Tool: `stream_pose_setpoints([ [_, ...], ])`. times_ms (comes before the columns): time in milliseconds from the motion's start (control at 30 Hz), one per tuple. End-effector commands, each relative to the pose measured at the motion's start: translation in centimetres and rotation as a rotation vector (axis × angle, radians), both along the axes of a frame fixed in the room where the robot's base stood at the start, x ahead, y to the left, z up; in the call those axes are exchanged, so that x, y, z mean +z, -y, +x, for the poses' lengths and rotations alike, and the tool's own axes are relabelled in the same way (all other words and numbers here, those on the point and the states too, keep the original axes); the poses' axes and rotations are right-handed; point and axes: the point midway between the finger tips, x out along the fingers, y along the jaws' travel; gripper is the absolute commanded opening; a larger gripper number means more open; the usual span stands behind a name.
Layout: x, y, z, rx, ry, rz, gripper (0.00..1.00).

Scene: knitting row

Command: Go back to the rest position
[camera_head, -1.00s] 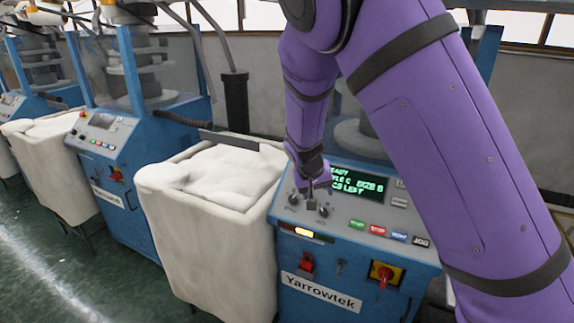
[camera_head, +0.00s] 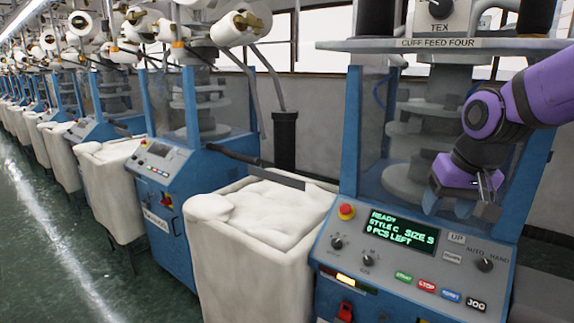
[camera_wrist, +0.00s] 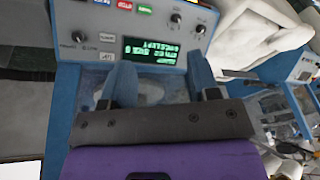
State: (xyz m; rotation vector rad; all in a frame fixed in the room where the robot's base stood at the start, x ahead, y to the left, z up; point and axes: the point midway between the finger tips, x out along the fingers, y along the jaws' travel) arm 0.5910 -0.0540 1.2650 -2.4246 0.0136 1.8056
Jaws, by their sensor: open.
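My gripper (camera_head: 448,208) is raised in front of the knitting machine's clear guard, above and behind its control panel (camera_head: 400,265). Its two fingers point down, spread apart with nothing between them. In the wrist view my gripper (camera_wrist: 160,80) is also open and empty, its fingers apart before the panel. The green display (camera_head: 398,233) reads READY, STYLE C, SIZE S, 0 PCS LEFT. The gripper is clear of the panel's knobs (camera_head: 367,260) and buttons.
A white bin (camera_head: 250,275) heaped with white pieces stands left of the machine. More blue machines (camera_head: 170,195) and bins recede to the left. A green floor aisle (camera_head: 50,270) runs along the far left. A red emergency button (camera_head: 347,210) sits by the display.

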Motion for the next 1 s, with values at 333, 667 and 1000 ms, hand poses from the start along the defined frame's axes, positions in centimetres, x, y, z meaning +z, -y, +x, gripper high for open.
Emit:
stream_pose_setpoints([
  [333, 4.3, 1.5, -9.2, 0.044, 0.103, -0.015, 0.55],
  [667, 5.2, 1.6, -15.4, 0.066, 0.166, -0.082, 0.55],
  [1000, 5.2, 1.5, -16.2, 0.069, 0.17, -0.094, 0.55],
])
